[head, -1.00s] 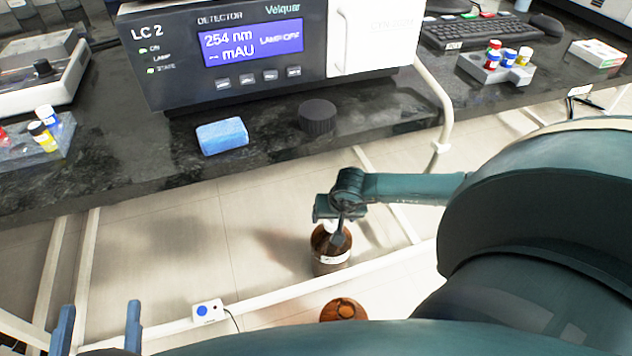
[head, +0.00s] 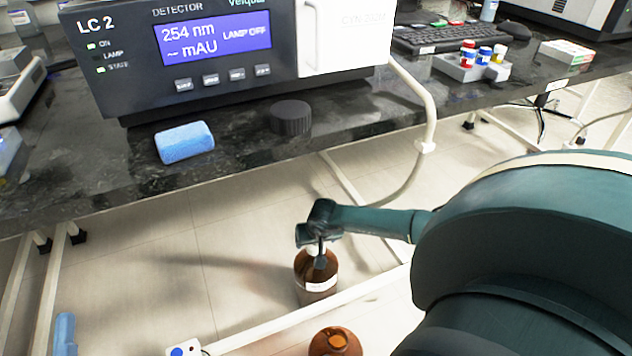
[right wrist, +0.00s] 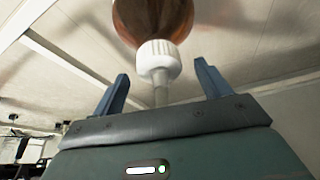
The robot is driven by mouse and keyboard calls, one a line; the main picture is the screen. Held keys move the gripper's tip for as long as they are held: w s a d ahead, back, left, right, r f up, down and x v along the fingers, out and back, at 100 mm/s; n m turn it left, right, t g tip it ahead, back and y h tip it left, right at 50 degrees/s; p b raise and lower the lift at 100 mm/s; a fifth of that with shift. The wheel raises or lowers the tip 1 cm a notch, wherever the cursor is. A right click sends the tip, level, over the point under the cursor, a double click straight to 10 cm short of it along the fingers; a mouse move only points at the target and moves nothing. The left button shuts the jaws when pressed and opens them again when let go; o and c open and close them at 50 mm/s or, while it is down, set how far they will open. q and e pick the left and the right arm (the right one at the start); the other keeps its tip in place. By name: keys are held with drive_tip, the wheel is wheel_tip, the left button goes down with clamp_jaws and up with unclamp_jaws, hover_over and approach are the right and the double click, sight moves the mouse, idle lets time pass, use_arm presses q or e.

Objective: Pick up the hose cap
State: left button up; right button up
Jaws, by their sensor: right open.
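The hose cap (right wrist: 159,60) is a white ridged cap with a pale stem. In the right wrist view it sits at the mouth of a brown bottle (right wrist: 152,18). In the head view this bottle (head: 317,273) stands on the floor below the bench, its top mostly hidden by my gripper. My right gripper (right wrist: 161,70) is open, a finger on either side of the stem, apart from it. It also shows over the bottle in the head view (head: 318,244). One blue finger of my left gripper (head: 65,335) shows at the bottom left.
A second brown bottle (head: 335,342) stands nearer, at the bottom edge. The bench (head: 95,185) carries a detector (head: 200,60), a blue sponge (head: 185,143) and a black round cap (head: 291,118). A white frame rail (head: 300,318) runs beside the bottles.

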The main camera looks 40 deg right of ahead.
drive_tip(key=shift+w+d+f, duration=0.1)
drive_tip(key=shift+w+f, duration=0.1)
drive_tip(key=shift+f, duration=0.3)
drive_tip(key=c, duration=1)
